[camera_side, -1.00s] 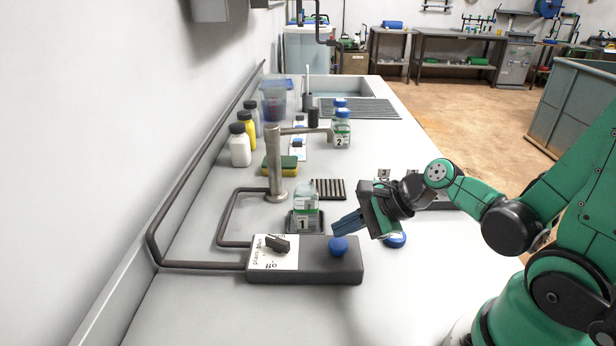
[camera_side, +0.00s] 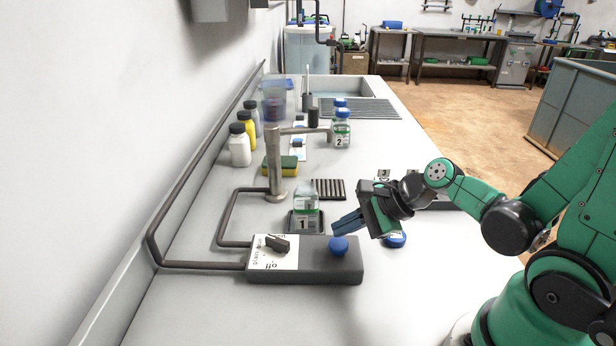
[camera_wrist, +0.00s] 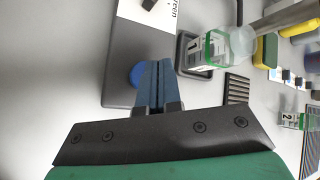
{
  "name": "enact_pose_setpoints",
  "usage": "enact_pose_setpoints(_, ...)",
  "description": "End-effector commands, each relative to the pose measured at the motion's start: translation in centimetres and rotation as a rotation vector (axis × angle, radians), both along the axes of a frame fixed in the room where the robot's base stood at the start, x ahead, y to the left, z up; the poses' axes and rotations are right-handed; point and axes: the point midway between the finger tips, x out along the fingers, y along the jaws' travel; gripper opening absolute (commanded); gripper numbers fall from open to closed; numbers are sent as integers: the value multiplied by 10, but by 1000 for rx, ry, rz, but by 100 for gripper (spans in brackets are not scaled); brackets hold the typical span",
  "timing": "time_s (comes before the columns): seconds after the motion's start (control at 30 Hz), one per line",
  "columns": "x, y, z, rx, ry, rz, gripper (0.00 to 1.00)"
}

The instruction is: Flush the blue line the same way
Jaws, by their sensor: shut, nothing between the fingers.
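My gripper (camera_side: 347,224) is shut and empty, its blue fingers just above and beside the blue knob (camera_side: 339,246) on the dark control box (camera_side: 318,262). In the wrist view the fingertips (camera_wrist: 160,65) partly cover the blue knob (camera_wrist: 136,76); I cannot tell whether they touch it. The box also carries a white label plate (camera_side: 262,256) with a black selector lever (camera_side: 277,243). A jar marked 1 (camera_side: 305,204) with a green band stands uncapped on a dark square tray (camera_side: 291,226) behind the box. A metal spout post (camera_side: 275,165) rises beside it.
A jar marked 2 (camera_side: 341,133) with a blue lid stands further back. A blue cap (camera_side: 396,240) lies right of my gripper. A sponge (camera_side: 281,165), a slotted dark rack (camera_side: 329,189) and several bottles (camera_side: 240,150) line the bench. The front bench is clear.

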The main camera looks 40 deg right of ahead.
Motion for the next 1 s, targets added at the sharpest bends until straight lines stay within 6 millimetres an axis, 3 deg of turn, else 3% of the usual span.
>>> enact_pose_setpoints(0.6,0,0,46,0,0,0,0)
enact_pose_setpoints(1.0,0,0,50,0,0,0,0)
